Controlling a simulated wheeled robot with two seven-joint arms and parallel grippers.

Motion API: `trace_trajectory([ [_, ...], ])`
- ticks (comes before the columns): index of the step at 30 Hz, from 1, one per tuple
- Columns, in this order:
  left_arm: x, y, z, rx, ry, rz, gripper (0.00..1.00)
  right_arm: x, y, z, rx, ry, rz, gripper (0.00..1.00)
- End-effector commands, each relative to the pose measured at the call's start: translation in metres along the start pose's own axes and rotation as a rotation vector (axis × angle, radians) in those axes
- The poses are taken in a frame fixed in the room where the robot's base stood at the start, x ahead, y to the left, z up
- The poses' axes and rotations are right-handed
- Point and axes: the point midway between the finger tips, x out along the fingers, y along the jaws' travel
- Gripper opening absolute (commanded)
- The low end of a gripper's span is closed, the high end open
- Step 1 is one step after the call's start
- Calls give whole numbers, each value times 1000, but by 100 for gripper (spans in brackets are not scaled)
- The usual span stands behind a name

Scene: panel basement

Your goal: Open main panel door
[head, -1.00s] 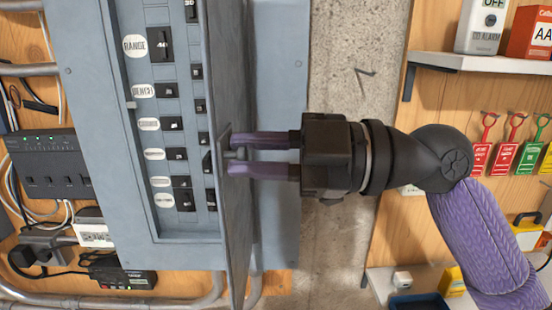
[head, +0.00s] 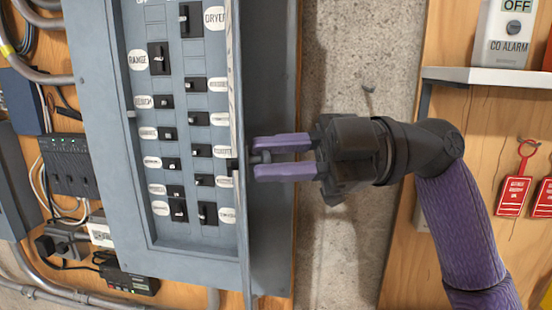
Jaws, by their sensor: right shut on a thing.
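The main panel (head: 105,140) is a grey-blue metal breaker box on a plywood wall. Its door (head: 238,120) is swung out and seen nearly edge-on, along the right side of the breaker rows. Two columns of black breakers (head: 171,164) with white labels show inside. My right gripper (head: 258,157) comes in from the right, its purple fingers shut on the door's small latch handle (head: 262,157) at the door's outer face. The handle is partly hidden between the fingers. My left gripper is not in view.
A shelf (head: 490,77) with a CO alarm (head: 503,32) stands at upper right, and red tags (head: 515,187) hang below it. A black device (head: 68,163) and cables lie left of the panel. Bare concrete (head: 345,75) is right of the panel.

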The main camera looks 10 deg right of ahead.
Motion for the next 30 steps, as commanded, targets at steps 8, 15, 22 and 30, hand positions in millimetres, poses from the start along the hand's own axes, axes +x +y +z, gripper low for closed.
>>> trace_trajectory([
  [8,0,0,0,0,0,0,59,1,-2,1,3,-2,-6,0],
  [15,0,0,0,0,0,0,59,0,-1,1,2,-1,-4,58],
  [22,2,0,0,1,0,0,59,-3,-1,1,1,-2,-1,58],
  [30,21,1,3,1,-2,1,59,-64,-2,3,1,-3,2,58],
])
